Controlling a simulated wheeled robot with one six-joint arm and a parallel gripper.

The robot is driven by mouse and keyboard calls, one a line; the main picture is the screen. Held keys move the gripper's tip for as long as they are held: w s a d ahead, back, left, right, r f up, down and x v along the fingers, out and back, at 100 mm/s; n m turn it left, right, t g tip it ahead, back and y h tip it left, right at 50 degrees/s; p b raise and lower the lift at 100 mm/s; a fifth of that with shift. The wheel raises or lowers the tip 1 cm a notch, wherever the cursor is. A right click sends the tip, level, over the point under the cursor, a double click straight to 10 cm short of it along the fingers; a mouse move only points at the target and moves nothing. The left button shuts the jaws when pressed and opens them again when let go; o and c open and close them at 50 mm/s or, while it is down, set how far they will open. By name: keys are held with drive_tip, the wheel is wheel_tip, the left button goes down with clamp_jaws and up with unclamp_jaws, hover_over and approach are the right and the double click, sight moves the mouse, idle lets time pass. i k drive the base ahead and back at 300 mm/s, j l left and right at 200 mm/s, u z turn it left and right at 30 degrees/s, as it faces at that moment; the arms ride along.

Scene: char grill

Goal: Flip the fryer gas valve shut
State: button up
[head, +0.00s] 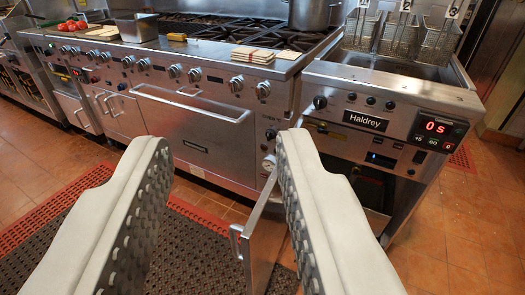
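The stainless fryer (345,87), labelled Haldrey, stands at the right with several wire baskets at its back. Its front panel has a black knob (320,102) and a red display reading 0s (435,127). A cabinet door (262,236) with a handle hangs open at the fryer's lower left. The dark cabinet interior (370,188) shows partly behind my right finger. I cannot make out the gas valve for sure; it may be hidden in there. My gripper (221,140) is open and empty, its two pale fingers wide apart in front of the range and fryer.
A long range (205,115) with a row of knobs and an oven door stands left of the fryer. A pot (310,14), a steel pan (137,28) and stacked slices (253,55) are on top. Dark red-edged mats (195,250) cover part of the tiled floor.

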sight(337, 136)
drive_tip(key=i+j, duration=0.2)
drive_tip(key=j, duration=0.15)
drive_tip(key=i+j, duration=0.15)
drive_tip(key=j, duration=0.25)
drive_tip(key=i+j+z, duration=0.1)
drive_tip(key=j, duration=0.25)
drive_tip(key=i+j, duration=0.25)
drive_tip(key=j, duration=0.15)
drive_tip(key=i+j, duration=0.15)
drive_tip(key=j, duration=0.25)
drive_tip(key=i+j+z, duration=0.1)
drive_tip(key=j, duration=0.25)
drive_tip(key=i+j, duration=0.25)
drive_tip(key=j, duration=0.15)
drive_tip(key=i+j, duration=0.15)
drive_tip(key=j, duration=0.25)
drive_tip(key=j+z, duration=0.1)
drive_tip(key=z, duration=1.8)
